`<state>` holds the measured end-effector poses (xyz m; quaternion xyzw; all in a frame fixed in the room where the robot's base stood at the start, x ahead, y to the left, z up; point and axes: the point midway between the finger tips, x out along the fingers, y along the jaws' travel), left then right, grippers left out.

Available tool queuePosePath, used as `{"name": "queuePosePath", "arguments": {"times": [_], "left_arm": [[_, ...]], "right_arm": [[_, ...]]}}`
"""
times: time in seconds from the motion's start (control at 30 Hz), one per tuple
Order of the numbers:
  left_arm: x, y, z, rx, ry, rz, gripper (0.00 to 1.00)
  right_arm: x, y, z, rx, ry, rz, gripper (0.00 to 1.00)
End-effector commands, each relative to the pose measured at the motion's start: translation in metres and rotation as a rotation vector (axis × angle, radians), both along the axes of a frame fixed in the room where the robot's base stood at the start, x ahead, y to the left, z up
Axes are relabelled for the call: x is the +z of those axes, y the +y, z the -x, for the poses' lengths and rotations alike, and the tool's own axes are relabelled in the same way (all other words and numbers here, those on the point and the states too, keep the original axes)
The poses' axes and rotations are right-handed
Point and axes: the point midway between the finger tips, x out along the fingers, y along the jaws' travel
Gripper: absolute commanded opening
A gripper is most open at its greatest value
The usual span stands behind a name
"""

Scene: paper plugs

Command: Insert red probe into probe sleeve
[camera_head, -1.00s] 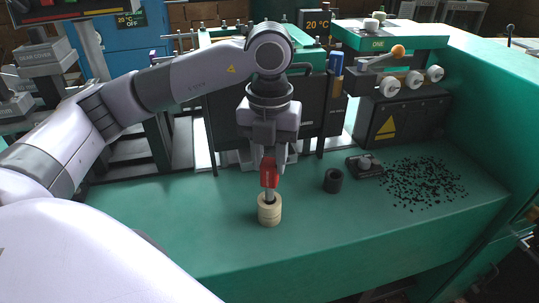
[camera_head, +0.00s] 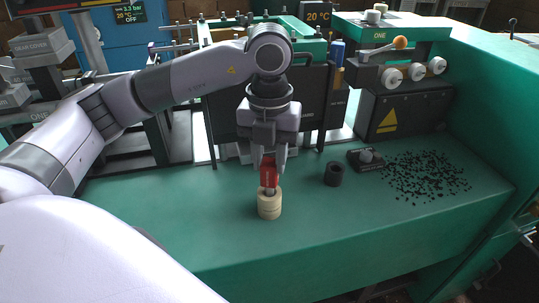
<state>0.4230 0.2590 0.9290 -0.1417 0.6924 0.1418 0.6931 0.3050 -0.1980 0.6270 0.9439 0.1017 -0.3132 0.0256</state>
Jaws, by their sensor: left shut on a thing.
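The red probe (camera_head: 269,174) is upright between the fingers of my left gripper (camera_head: 269,166), which is shut on its red handle. A short grey length of the probe shows below the handle. The probe's lower end is hidden inside the top of the beige ringed sleeve (camera_head: 269,205). The sleeve stands upright on the green bench, directly below my gripper. How deep the tip sits inside cannot be seen. My right gripper is not in view.
A black cylinder (camera_head: 333,174) and a small black block with a grey knob (camera_head: 366,159) stand to the right on the green bench (camera_head: 330,225). Scattered black bits (camera_head: 425,178) lie farther right. A machine with a yellow warning triangle (camera_head: 387,121) stands behind.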

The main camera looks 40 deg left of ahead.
Motion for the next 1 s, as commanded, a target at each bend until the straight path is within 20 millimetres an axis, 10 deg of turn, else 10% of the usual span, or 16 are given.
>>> {"name": "queuePosePath", "arguments": {"times": [0.87, 0.9, 1.0], "left_arm": [[-0.017, 0.0, 0.0, 0.0, 0.0, 0.0, 0.0], [-0.017, 0.0, 0.0, 0.0, 0.0, 0.0, 0.39], [-0.017, 0.0, 0.0, 0.0, 0.0, 0.0, 0.63]], "right_arm": [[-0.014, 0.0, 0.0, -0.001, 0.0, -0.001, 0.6], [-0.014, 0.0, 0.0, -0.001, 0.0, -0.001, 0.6], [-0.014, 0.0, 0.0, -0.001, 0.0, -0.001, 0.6]]}}
